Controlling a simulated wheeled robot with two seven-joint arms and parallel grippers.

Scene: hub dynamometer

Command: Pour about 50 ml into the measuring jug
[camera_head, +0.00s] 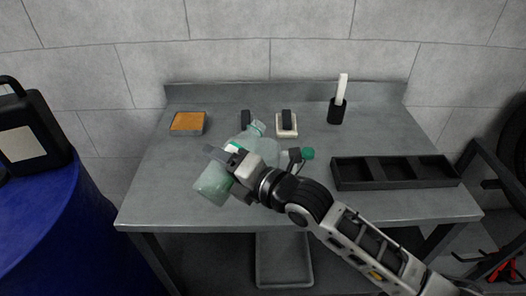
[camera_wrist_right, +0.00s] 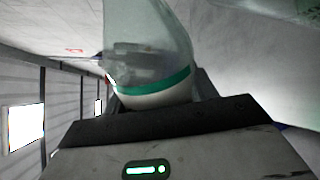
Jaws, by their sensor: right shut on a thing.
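My right gripper (camera_head: 232,163) reaches over the front left part of the table and is shut on a clear container with a green band (camera_wrist_right: 155,85). In the head view, a pale green translucent vessel (camera_head: 212,186) shows at the gripper's lower left. No liquid level can be made out. My left gripper is not in view.
A black divided tray (camera_head: 393,185) lies at the right. An orange-topped block (camera_head: 187,122), a pale block (camera_head: 287,132) and a black holder (camera_head: 337,113) stand at the back. A blue drum (camera_head: 45,225) is left.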

